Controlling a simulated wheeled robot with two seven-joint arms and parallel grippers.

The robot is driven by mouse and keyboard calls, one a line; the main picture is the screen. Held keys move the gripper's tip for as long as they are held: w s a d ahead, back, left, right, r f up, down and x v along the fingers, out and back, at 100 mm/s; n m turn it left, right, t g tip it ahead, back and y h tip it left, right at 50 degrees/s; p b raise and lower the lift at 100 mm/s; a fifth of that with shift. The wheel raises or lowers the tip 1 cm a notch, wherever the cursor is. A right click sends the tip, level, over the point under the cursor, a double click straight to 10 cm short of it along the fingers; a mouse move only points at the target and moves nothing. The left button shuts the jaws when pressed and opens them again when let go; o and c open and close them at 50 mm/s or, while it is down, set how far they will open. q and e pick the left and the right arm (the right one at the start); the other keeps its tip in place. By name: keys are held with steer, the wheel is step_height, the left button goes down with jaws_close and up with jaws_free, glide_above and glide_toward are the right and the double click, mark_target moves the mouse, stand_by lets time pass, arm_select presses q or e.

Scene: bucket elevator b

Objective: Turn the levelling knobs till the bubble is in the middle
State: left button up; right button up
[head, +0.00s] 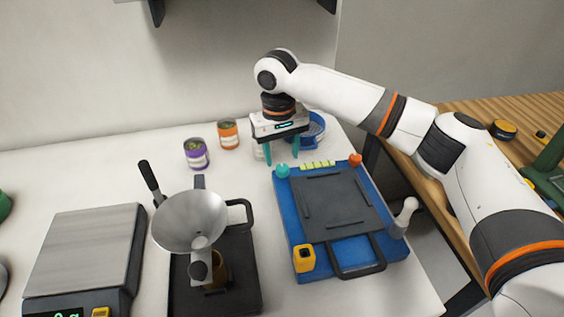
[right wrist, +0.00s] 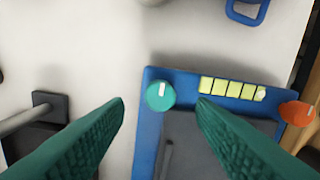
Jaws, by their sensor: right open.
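The blue levelling base (head: 300,247) carries a dark grey plate (head: 335,205). A teal knob (head: 282,171) with a white mark is at its back left corner, and an orange-red knob (head: 355,160) at its back right. Between them is a yellow-green vial (head: 317,165). In the right wrist view the vial (right wrist: 228,88) has a pale spot, apparently the bubble, at its right end. My right gripper (head: 281,155) is open and empty, pointing down near the teal knob. In the wrist view the knob (right wrist: 161,95) appears between the fingertips (right wrist: 161,103), with no visible contact. My left gripper is out of view.
A metal funnel (head: 190,220) on a stand is left of the base, with a scale (head: 88,250) further left. Purple (head: 196,154) and orange (head: 228,134) cans stand behind. A blue item (head: 317,130) is behind my gripper. A wooden bench (head: 480,125) is right.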

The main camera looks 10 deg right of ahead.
mark_target(282, 168)
steer(key=shift+f, duration=2.1)
steer(key=shift+c, duration=0.5)
steer(key=shift+r, duration=0.1)
steer(key=c, duration=0.9)
